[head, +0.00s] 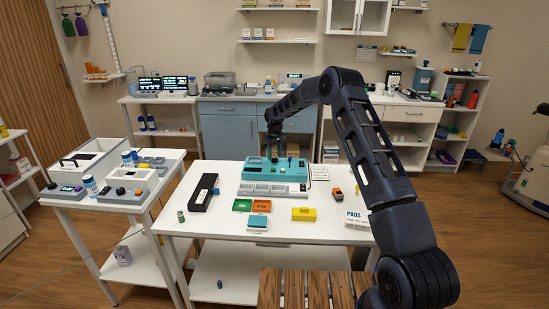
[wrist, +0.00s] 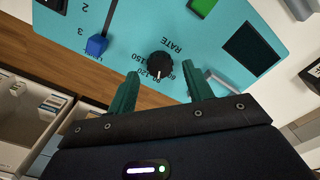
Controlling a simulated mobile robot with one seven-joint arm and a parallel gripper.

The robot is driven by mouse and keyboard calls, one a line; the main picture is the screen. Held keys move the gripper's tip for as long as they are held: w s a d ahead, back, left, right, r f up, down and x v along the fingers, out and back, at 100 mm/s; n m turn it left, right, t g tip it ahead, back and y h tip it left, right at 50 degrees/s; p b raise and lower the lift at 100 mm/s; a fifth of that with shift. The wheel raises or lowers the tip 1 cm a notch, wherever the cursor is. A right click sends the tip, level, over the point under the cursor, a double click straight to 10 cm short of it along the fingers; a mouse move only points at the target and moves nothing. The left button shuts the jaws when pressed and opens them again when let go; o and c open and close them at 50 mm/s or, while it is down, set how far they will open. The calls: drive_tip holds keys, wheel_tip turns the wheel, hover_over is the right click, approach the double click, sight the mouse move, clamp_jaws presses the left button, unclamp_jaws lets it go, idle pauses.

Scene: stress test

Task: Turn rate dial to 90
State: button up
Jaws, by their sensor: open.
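The teal device (head: 291,172) sits at the back of the white table. Its upside-down panel fills much of the wrist view (wrist: 200,50). The black rate dial (wrist: 160,65) has a white mark on its lower side, among printed numbers; which number it meets is too small to tell surely. My gripper (wrist: 161,72) is open, with one green finger to the left of the dial and one to the right, both apart from it.
A blue slider (wrist: 96,46), a green button (wrist: 203,6) and a dark screen (wrist: 254,50) share the panel.

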sight(275, 158)
wheel_tip(275, 158, up, 9)
idle(0.3)
drive_tip(key=shift+f, duration=0.1)
drive_tip(key=s+d+r+m+t, duration=0.1)
drive_tip(key=s+d+r+m, duration=0.1)
drive_tip(key=s+d+r, duration=1)
drive_tip(key=s+d+r+m+t, duration=0.1)
drive_tip(key=s+d+r+m, duration=0.1)
drive_tip(key=s+d+r, duration=1.05)
drive_tip(key=s+d+r+m+t, duration=0.1)
drive_tip(key=s+d+r, duration=0.15)
drive_tip(key=s, duration=0.55)
drive_tip(key=s+d+r+m, duration=0.2)
drive_tip(key=s+d, duration=0.2)
drive_tip(key=s, duration=0.5)
drive_tip(key=s+d+f+m, duration=0.1)
drive_tip(key=s+d+f, duration=0.1)
drive_tip(key=s, duration=0.6)
drive_tip(key=s+d+f+m+t, duration=0.1)
drive_tip(key=s+d+f, duration=0.2)
drive_tip(key=s, duration=0.5)
drive_tip(key=shift+f+t, duration=0.2)
drive_tip(key=shift+t, duration=0.1)
